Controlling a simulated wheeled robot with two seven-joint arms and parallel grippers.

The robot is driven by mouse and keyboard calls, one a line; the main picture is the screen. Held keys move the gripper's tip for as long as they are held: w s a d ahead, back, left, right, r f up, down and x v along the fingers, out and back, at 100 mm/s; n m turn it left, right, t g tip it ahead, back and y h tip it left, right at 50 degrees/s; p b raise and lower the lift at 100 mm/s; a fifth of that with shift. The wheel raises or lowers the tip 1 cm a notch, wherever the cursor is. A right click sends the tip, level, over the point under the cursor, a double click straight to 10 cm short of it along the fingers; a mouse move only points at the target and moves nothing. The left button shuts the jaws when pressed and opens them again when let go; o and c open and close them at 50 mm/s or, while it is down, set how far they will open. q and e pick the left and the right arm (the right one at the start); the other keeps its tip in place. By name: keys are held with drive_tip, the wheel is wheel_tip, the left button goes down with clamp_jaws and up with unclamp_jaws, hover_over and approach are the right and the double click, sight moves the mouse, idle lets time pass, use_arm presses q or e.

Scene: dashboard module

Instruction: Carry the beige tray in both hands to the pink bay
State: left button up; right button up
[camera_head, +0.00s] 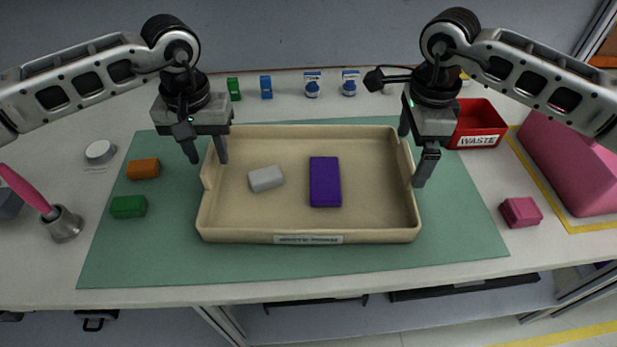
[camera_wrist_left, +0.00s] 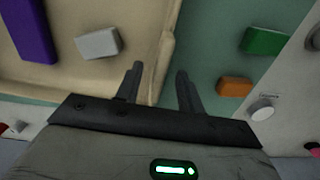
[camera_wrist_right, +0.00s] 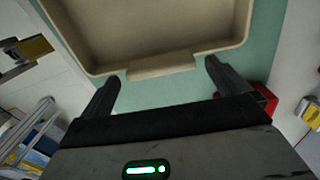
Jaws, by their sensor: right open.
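The beige tray (camera_head: 370,228) lies on the green mat with its label facing the front. Inside it are a white block (camera_head: 266,179) and a purple block (camera_head: 325,182). My left gripper (camera_head: 206,158) is open at the tray's left end; in the left wrist view its fingers (camera_wrist_left: 157,82) point toward the left wall, one on either side of it. My right gripper (camera_head: 413,158) is open at the right end; in the right wrist view its fingers (camera_wrist_right: 160,78) are spread wide, with the tray's end handle between them.
Orange (camera_head: 143,169) and green (camera_head: 128,207) blocks lie left of the tray. A red waste bin (camera_head: 480,118) stands at the back right. A small pink block (camera_head: 521,212) lies on the table between mat and yellow lines. Small bottles (camera_head: 312,86) line the back.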

use_arm(q)
drive_tip(key=shift+f, duration=1.15)
use_arm(e)
drive_tip(key=shift+f, duration=1.15)
use_arm(q)
drive_tip(key=c, duration=0.6)
use_arm(e)
drive_tip(key=c, duration=0.6)
use_arm(q)
clamp_jaws()
use_arm(e)
drive_tip(key=c, duration=0.6)
drive_tip(key=shift+o, duration=0.2)
